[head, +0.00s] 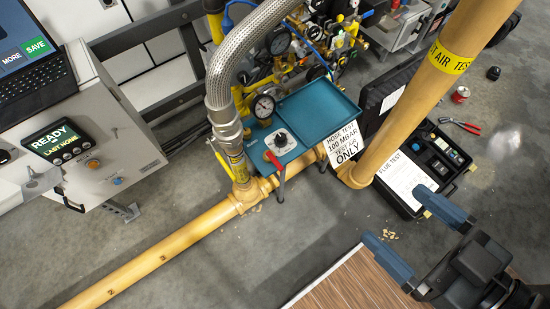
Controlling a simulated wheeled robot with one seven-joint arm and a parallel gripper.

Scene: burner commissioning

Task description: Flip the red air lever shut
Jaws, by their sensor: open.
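A small red lever (273,160) sits at the front left of a teal test box (312,125), just below a round dial (281,139). A grey stem hangs down from near the lever, in front of the yellow pipe. I cannot tell from this view whether the lever's valve is open or shut. My gripper (393,214) is at the lower right, open and empty, its two blue-grey fingers spread and pointing up-left. It is well to the right of the lever and apart from it.
A yellow pipe (160,250) runs below the box. A braided hose (232,60) and a pressure gauge (263,106) stand at its left. A thick upright pipe (410,110) and a hanging sign (344,143) stand between box and open black case (456,148). A wooden surface (350,285) lies below.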

